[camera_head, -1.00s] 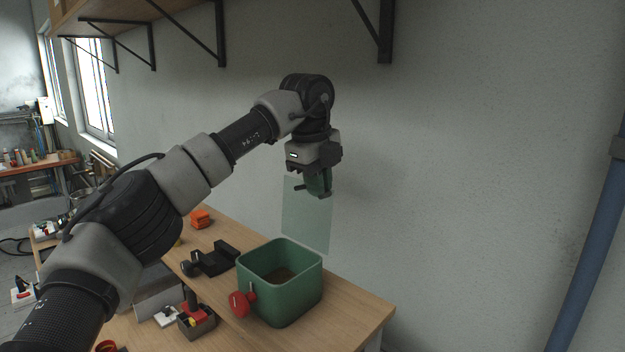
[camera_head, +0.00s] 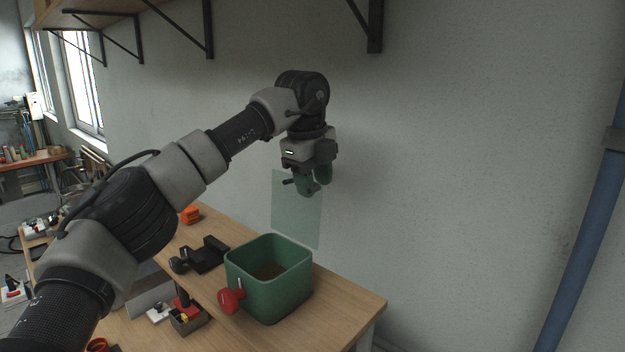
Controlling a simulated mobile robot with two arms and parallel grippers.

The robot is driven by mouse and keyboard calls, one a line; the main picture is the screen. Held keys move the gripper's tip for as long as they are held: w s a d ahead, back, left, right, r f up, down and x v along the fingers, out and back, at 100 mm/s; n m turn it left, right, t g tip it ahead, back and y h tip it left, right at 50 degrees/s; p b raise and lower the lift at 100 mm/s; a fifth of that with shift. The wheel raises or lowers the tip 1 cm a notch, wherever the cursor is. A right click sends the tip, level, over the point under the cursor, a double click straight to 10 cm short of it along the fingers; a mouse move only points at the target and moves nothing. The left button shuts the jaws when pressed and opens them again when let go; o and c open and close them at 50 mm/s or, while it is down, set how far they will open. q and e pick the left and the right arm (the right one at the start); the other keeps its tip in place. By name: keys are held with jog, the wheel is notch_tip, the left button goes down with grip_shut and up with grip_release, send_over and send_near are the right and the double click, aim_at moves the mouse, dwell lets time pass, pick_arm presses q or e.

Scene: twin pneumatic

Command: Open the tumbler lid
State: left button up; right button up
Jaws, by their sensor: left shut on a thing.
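The tumbler (camera_head: 268,292) is a green open-topped square tub on the wooden bench, with a red knob (camera_head: 231,299) on its front left side. Its lid (camera_head: 298,222) looks like a clear greenish panel, standing upright above the tub's back edge. The tub's inside shows, with a brown layer at the bottom. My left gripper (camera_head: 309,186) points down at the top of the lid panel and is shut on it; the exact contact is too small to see. My right gripper is not in view.
A black bracket-like part (camera_head: 205,255) and an orange block (camera_head: 190,214) lie left of the tub. A grey box with a red-topped part (camera_head: 187,316) is nearer. A wall stands close behind the bench; the bench's right corner is bare.

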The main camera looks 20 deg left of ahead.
pick_arm(q)
jog(key=shift+r, duration=0.15)
notch_tip(320, 180, up, 10)
jog(key=s+b, duration=0.1)
jog(key=s, duration=0.1)
jog(key=shift+a+r, duration=0.15)
jog(key=shift+a, duration=0.25)
jog(key=shift+w, duration=0.1)
